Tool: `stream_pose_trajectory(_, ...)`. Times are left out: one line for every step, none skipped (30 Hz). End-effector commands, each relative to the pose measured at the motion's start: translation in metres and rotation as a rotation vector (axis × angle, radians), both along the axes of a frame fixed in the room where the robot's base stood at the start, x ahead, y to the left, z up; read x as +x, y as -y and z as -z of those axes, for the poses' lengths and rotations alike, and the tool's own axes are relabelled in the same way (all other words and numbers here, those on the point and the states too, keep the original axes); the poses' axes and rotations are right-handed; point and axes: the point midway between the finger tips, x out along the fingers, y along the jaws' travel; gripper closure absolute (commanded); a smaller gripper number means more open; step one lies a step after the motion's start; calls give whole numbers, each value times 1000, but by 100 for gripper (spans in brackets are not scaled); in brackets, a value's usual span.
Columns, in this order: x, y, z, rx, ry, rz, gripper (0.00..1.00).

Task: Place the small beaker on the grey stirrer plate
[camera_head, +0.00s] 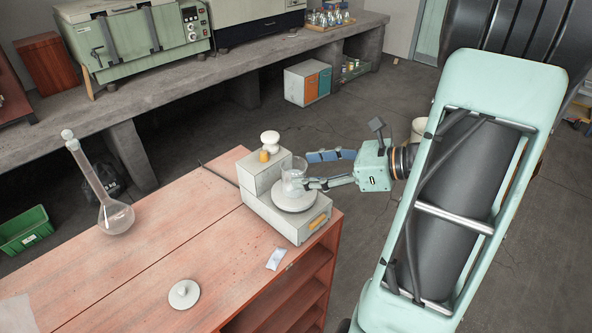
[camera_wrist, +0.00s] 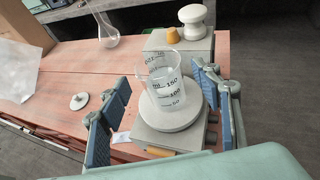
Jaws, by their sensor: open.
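The small beaker (camera_wrist: 165,82) is clear, with black graduations. It stands upright on the round pale plate of the grey stirrer (camera_wrist: 172,118) in the wrist view. In the head view the beaker (camera_head: 292,181) is on the stirrer's plate (camera_head: 294,203), near the bench's right end. My gripper (camera_head: 312,169) reaches in from the right and is open. In the wrist view its blue-padded fingers (camera_wrist: 162,108) stand apart on both sides of the beaker and plate, with visible gaps to the beaker.
A long-necked flask (camera_head: 115,217) stands on the left of the wooden bench (camera_head: 150,262). A white round lid-like piece (camera_head: 184,294) lies near the front. A white knob (camera_head: 269,140) tops the stirrer's rear block. A small paper (camera_head: 276,259) lies before the stirrer.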

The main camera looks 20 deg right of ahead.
Motion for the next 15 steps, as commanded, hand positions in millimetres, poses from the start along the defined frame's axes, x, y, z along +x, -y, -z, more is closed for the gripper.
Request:
stream_pose_trajectory(-7,9,-4,-3,2,3,42)
stream_pose_trajectory(-12,14,-7,-3,2,4,42)
stream_pose_trajectory(-18,19,-10,-2,1,3,42)
stream_pose_trajectory(-22,23,-12,-3,0,5,42)
stream_pose_trajectory(-26,27,-15,-2,1,3,42)
stream_pose_trajectory(-30,31,-18,-3,2,3,42)
stream_pose_trajectory(-34,35,-20,-3,1,2,42)
stream_pose_trajectory(-37,37,-21,-2,0,1,42)
stream_pose_trajectory(-40,41,-23,-2,1,2,42)
stream_pose_trajectory(-42,43,-25,-1,1,1,42)
stream_pose_trajectory(-44,44,-26,-1,1,1,42)
stream_pose_trajectory(-47,47,-27,-1,0,0,42)
stream_pose_trajectory(-48,48,-28,-1,0,0,42)
stream_pose_trajectory(-49,49,-28,-1,-1,0,42)
stream_pose_trajectory(-50,49,-29,-1,-1,0,42)
